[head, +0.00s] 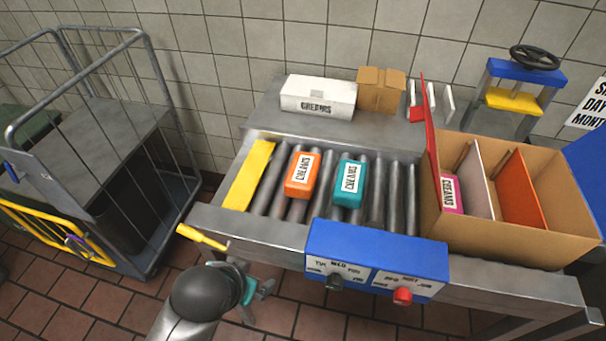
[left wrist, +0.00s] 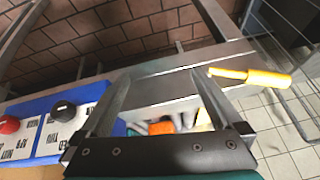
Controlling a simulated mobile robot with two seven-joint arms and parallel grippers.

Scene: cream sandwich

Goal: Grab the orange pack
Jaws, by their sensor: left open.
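The orange pack (head: 302,175), with a white "CREAMS" label, lies on the roller conveyor, between a yellow bar at its left and a teal pack (head: 348,184) at its right. My left gripper (head: 260,290) is open and empty in front of the conveyor's front rail, lower and nearer than the pack and apart from it. In the left wrist view the open fingers (left wrist: 160,70) show over the metal rail, and a small orange patch shows low between them; I cannot tell surely that it is the pack. My right gripper is not in view.
A yellow lever (head: 203,237) sticks out at the conveyor's front left corner, near my left gripper. A blue control box (head: 375,258) with knobs is on the front rail. A divided cardboard box (head: 560,195) holding a pink pack stands at the right. A cage trolley (head: 110,150) is at the left.

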